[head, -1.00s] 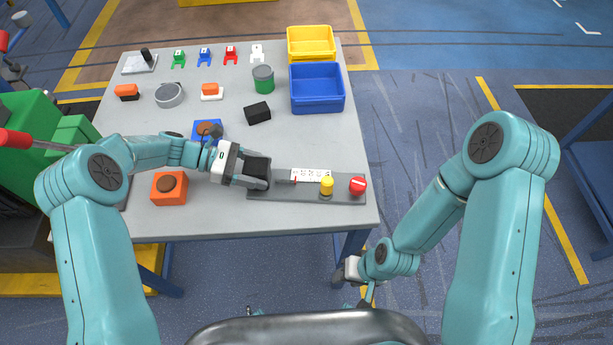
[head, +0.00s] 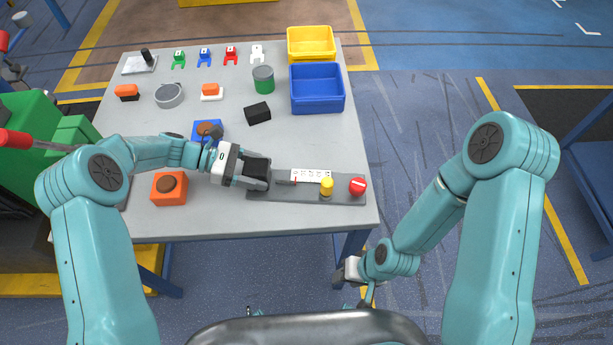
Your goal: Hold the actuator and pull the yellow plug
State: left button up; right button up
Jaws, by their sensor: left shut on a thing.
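The actuator (head: 299,191) is a long grey unit lying near the table's front edge, with a white marked strip on top. The yellow plug (head: 327,187) stands upright on its right part, left of a red round knob (head: 358,187). My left gripper (head: 264,178) is shut on the left end of the actuator, and its dark fingers hide that end. My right gripper (head: 343,274) hangs low beside the table's front right corner, away from the plug. Its fingers are too small and dark to tell whether they are open.
On the grey table (head: 225,105), an orange block (head: 169,189) and a blue block (head: 203,128) lie near my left gripper. A black block (head: 257,112), a green can (head: 263,80), a blue bin (head: 317,91) and a yellow bin (head: 311,44) are farther back.

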dwell(0.9)
jog(key=shift+o, duration=0.8)
notch_tip(320, 180, up, 25)
jog(key=n+h, duration=0.4)
jog(key=n, duration=0.4)
send_over(327, 181)
jog(key=shift+f+g, duration=0.15)
jog(key=shift+g, duration=0.15)
notch_tip(327, 181, down, 9)
jog(key=shift+s+r, duration=0.1)
grip_shut()
